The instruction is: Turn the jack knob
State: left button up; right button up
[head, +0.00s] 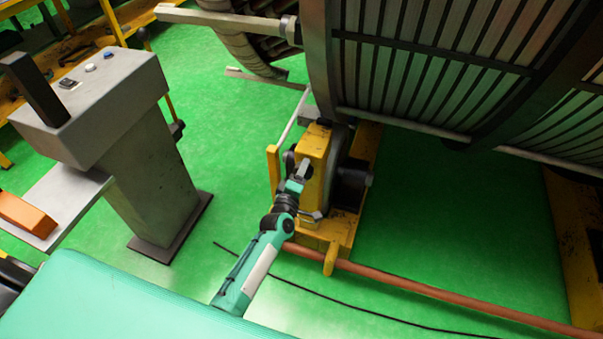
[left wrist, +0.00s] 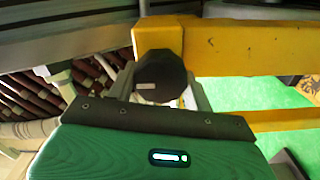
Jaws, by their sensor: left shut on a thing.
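The yellow jack (head: 318,145) stands on the green floor under the big slatted drum, right of the middle. My left arm reaches up to it, and my left gripper (head: 303,169) is at its near side. In the left wrist view, the black many-sided jack knob (left wrist: 160,77) sits at the end of the yellow jack body (left wrist: 240,48). The fingers of my left gripper (left wrist: 157,92) are on either side of the knob and shut on it. The wrist hides the knob's lower part. My right gripper is not in view.
A grey control pedestal (head: 150,160) stands at the left. The large slatted drum (head: 440,70) hangs over the jack. A reddish-brown pipe (head: 430,291) and a thin black cable (head: 330,298) run along the floor. Open green floor lies between pedestal and jack.

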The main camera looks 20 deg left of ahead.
pick_arm(q)
jog(key=shift+f, duration=0.1)
dwell(0.3)
jog(key=o, duration=1)
jog(key=shift+c, duration=0.2)
jog(key=shift+s, duration=0.1)
jog(key=s, duration=1.3)
jog(key=shift+s+a, duration=0.2)
jog(key=shift+s, duration=0.1)
